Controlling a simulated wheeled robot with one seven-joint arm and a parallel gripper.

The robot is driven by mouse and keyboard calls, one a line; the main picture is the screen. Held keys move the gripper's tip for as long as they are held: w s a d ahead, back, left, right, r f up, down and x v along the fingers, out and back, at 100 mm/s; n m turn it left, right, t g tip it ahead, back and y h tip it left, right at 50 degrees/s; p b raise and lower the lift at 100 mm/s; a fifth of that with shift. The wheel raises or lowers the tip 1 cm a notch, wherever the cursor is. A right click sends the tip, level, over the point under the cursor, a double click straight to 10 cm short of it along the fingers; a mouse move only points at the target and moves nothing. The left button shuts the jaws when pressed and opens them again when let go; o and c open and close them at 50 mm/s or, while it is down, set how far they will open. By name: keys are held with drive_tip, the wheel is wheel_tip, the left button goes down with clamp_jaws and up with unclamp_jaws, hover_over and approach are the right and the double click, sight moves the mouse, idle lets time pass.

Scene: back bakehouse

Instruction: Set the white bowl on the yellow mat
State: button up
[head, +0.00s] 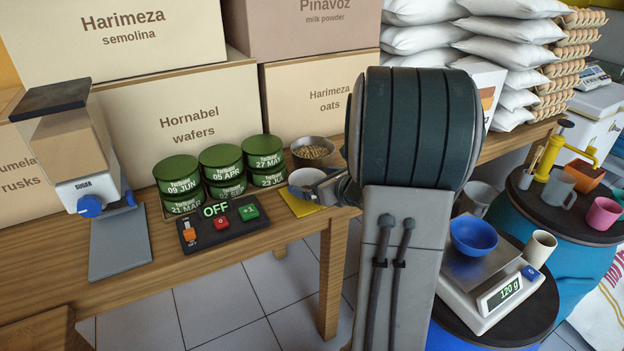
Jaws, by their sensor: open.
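The white bowl (302,177) is at the right end of the wooden table, over the back part of the yellow mat (297,206). I cannot tell whether its base rests fully on the mat, as my gripper covers part of it. The mat's front left part shows bare. My gripper (322,188) is open at the bowl's right side, with a finger in front of its rim. My arm hides the gripper's rear and what lies behind it.
A metal bowl of grainy food (313,151) stands just behind the white bowl. Stacked green tins (222,170) and a control panel (218,224) are to the left. A scale with a blue bowl (473,236) stands on a drum at right. Boxes line the back.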

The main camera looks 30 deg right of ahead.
drive_tip(key=v, duration=1)
drive_tip(key=s+a+f+n+g+h, duration=0.1)
drive_tip(key=s+a+n+g, duration=0.5)
drive_tip(key=n, duration=1)
drive_tip(key=s+a+f+n+g+h, duration=0.2)
drive_tip(key=s+a+n+g, duration=0.3)
drive_tip(key=s+a+n, duration=0.3)
drive_tip(key=a+n, duration=0.4)
drive_tip(key=n, duration=0.5)
drive_tip(key=shift+s+f+g, duration=0.3)
drive_tip(key=shift+f+g, duration=0.1)
drive_tip(key=shift+a, duration=0.15)
wheel_tip(320, 180, up, 17)
drive_tip(key=t+p, duration=0.1)
drive_tip(key=p, duration=1.5)
drive_tip(key=shift+r, duration=0.25)
